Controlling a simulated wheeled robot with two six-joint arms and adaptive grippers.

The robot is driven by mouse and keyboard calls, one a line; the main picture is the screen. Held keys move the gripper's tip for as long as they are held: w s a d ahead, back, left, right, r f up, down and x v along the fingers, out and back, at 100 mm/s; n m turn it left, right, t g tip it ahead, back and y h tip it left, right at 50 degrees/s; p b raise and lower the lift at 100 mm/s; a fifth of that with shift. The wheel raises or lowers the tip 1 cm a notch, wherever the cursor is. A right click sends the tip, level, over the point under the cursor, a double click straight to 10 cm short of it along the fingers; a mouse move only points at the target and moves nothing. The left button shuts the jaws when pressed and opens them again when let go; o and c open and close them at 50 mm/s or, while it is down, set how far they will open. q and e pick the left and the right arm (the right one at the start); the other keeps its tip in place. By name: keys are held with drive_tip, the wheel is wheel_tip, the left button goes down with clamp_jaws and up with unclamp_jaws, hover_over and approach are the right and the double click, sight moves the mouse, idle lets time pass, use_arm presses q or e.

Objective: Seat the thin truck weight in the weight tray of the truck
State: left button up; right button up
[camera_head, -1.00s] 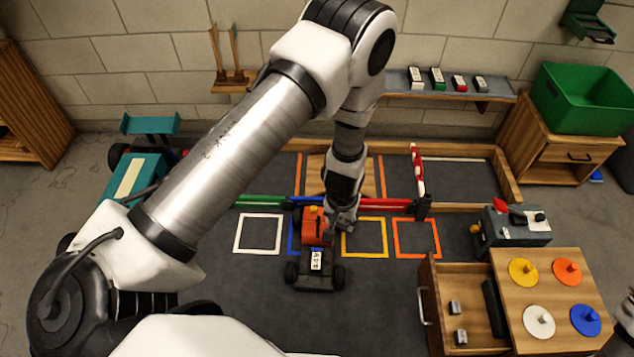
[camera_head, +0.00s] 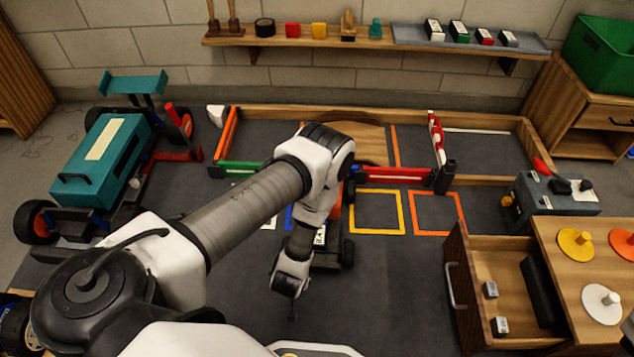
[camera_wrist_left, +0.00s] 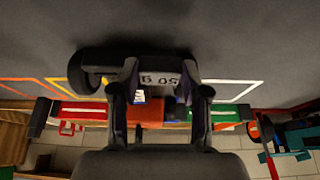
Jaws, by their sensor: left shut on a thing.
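My left gripper (camera_head: 293,312) hangs low over the dark floor mat, just in front of the truck (camera_head: 328,262). In the left wrist view the same gripper (camera_wrist_left: 166,92) is shut on a small grey weight (camera_wrist_left: 160,79) with an upside-down "50 g" label between its fingers. The truck is dark with black wheels and is largely covered by my forearm and wrist in the head view. A black wheel (camera_wrist_left: 88,68) shows beyond the fingers in the wrist view. The weight tray cannot be made out, and the weight's contact with the truck cannot be told.
An open drawer (camera_head: 480,262) at right holds two small weights. Several weights stand on the shelf tray (camera_head: 410,36). A teal racecar (camera_head: 105,155) stands at left. A grey toolbox-like unit (camera_head: 550,200) is at right. Mat between truck and drawer is clear.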

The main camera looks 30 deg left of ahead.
use_arm(q)
drive_tip(key=b, duration=0.3)
hover_over(317, 258)
drive_tip(key=s, duration=0.2)
drive_tip(key=shift+w+d+f, duration=0.15)
drive_tip(key=shift+d+f, duration=0.3)
drive_tip(key=shift+f, duration=0.2)
drive_tip(key=shift+w+f+b, duration=0.2)
drive_tip(key=shift+f+b, duration=0.05)
drive_tip(key=shift+b, duration=0.2)
wheel_tip(317, 258, down, 3)
drive_tip(key=shift+r+b, duration=0.1)
drive_tip(key=shift+b, duration=1)
drive_tip(key=shift+r, duration=0.1)
drive_tip(key=o, duration=1.2)
drive_tip(key=shift+o, duration=0.2)
